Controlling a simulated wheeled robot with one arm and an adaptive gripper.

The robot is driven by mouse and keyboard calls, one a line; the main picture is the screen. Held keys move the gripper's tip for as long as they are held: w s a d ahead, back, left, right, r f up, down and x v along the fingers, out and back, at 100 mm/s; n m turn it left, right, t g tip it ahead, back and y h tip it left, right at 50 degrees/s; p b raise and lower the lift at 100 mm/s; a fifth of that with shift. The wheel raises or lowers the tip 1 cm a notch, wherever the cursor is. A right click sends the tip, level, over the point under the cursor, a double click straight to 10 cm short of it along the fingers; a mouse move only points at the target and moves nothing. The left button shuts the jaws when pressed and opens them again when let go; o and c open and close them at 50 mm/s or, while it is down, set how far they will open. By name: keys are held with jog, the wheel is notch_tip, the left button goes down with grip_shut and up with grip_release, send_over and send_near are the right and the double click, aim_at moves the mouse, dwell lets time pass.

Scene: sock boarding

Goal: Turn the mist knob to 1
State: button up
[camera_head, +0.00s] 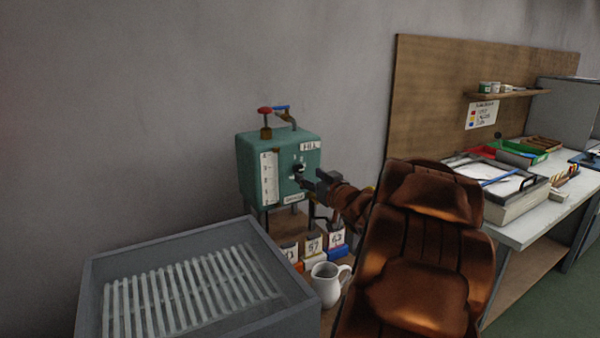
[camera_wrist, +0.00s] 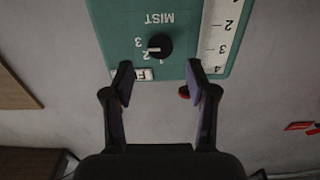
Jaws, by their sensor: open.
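The mist knob (camera_wrist: 159,46) is a round black dial on a green box (camera_head: 262,150), under the word MIST, which appears upside down in the wrist view. The digits 1, 2 and 3 are printed around the knob. Its white pointer mark faces left in that view, toward the 2 and 3 side; the exact setting is hard to tell. In the head view the knob (camera_head: 298,168) shows small on the box front. My gripper (camera_wrist: 160,78) is open and empty, facing the box, with its fingertips apart and the knob beyond them, between their lines. Contact is not visible.
A numbered gauge strip (camera_head: 269,178) runs down the box front. A white jug (camera_head: 327,285) and numbered containers stand below. A grey slatted tray (camera_head: 95,270) is front left; a workbench (camera_head: 535,220) is right.

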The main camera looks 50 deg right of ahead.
aim_at(299, 169)
jog(key=shift+x, duration=3)
grip_shut()
